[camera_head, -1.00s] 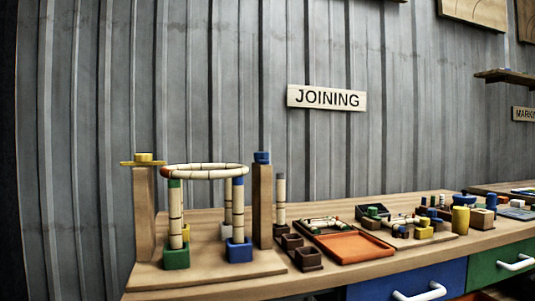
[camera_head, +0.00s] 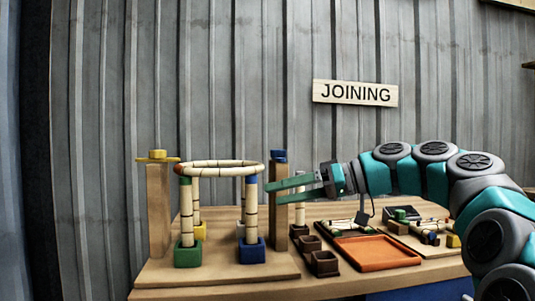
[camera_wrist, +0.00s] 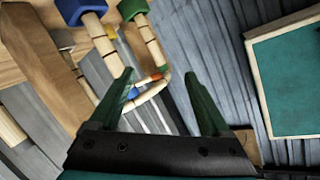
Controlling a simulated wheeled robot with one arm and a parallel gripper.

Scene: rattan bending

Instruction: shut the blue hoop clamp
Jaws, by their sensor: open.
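The blue hoop clamp (camera_head: 278,156) sits on top of the right wooden post (camera_head: 278,203). It looks like a small blue knob, and I cannot make out which way its bar points. The cream segmented hoop (camera_head: 208,167) rests level on the uprights between the posts. My gripper (camera_head: 269,194) is open and empty, its fingers reaching left at the right post, below the clamp's height in the picture. In the wrist view, my gripper (camera_wrist: 159,74) has its green fingers apart, with the hoop (camera_wrist: 148,93) visible beyond them. The clamp is not clearly visible there.
A yellow clamp (camera_head: 157,155) tops the left post (camera_head: 158,212). Green (camera_head: 187,254) and blue (camera_head: 252,250) sockets hold uprights. Brown cups (camera_head: 322,262) and an orange tray (camera_head: 377,252) lie right of the stand, under my arm.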

